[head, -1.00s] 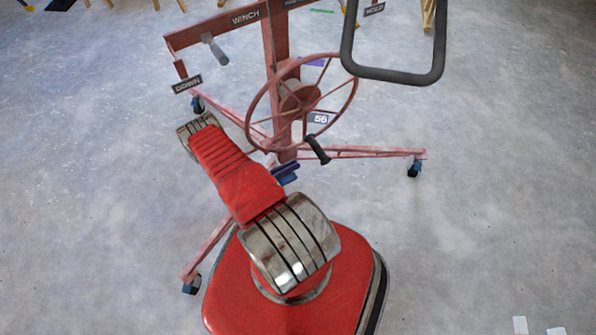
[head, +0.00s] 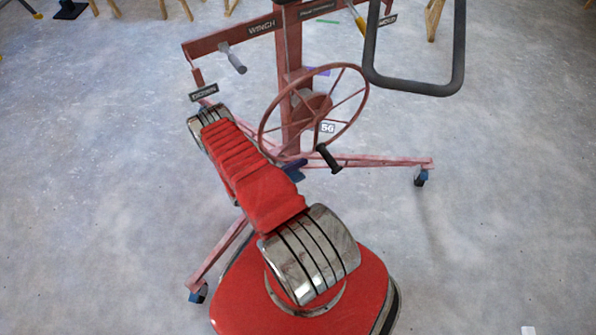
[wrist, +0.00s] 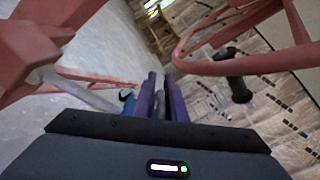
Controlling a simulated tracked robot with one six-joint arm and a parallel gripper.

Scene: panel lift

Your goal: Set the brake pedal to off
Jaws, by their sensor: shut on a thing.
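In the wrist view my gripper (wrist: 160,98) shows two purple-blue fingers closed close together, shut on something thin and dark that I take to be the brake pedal. Its shape is mostly hidden by the fingers. In the head view a small dark blue piece (head: 295,170) shows at the foot of the red post, partly behind my arm; I cannot tell whether it is the pedal or my fingertips. The pedal's setting cannot be read.
The red panel lift has a large handwheel (head: 315,110) with a black knob (head: 328,158), which also shows in the wrist view (wrist: 235,75). A winch handle (head: 233,58) is at upper left. Lift legs end in blue casters (head: 421,178).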

